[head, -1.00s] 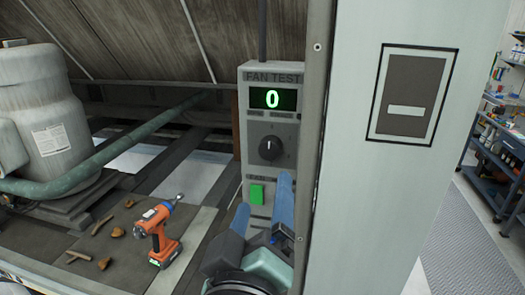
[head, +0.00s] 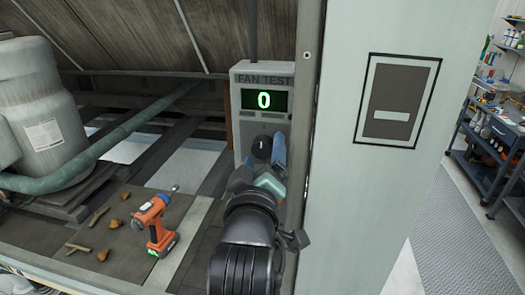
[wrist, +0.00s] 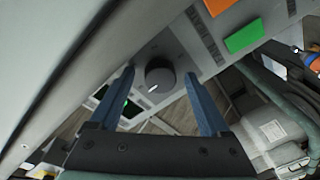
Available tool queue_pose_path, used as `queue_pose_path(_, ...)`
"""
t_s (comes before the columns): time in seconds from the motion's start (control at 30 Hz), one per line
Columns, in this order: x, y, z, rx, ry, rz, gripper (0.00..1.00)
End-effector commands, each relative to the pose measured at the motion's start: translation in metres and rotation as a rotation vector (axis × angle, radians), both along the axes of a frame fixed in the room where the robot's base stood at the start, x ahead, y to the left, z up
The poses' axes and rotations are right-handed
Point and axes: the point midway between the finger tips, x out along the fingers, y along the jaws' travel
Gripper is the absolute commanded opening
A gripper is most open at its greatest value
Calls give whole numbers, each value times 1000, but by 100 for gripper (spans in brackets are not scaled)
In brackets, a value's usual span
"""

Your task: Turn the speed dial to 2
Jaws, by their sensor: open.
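The black speed dial (head: 262,147) is on the front of the grey fan test box (head: 246,78). Its white pointer line points up in the head view. The green display (head: 264,100) above it reads 0. My gripper (head: 266,160) is open in front of the dial and hides the lower part of the box. In the wrist view, my two blue fingers (wrist: 160,105) stand apart, with the dial (wrist: 160,76) between and just beyond their tips. I cannot tell whether either finger touches it. A green button (wrist: 243,36) and part of an orange one show in the wrist view.
A pale upright panel (head: 340,200) stands close to the right of the box. An orange drill (head: 153,222) and several brown scraps (head: 103,254) lie on the deck at left. A large grey motor (head: 40,110) and a green pipe (head: 110,140) are further left.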

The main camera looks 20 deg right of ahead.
Motion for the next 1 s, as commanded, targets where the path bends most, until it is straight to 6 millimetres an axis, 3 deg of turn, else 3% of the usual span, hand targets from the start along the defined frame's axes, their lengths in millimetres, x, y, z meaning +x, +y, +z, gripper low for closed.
queue_pose_path(0.17, 0, 0, 0, 0, 0, 0, 81)
queue_pose_path(0.63, 0, 0, 0, 0, -1, 1, 0)
queue_pose_path(1.0, 0, 1, -2, 48, -35, 0, 0)
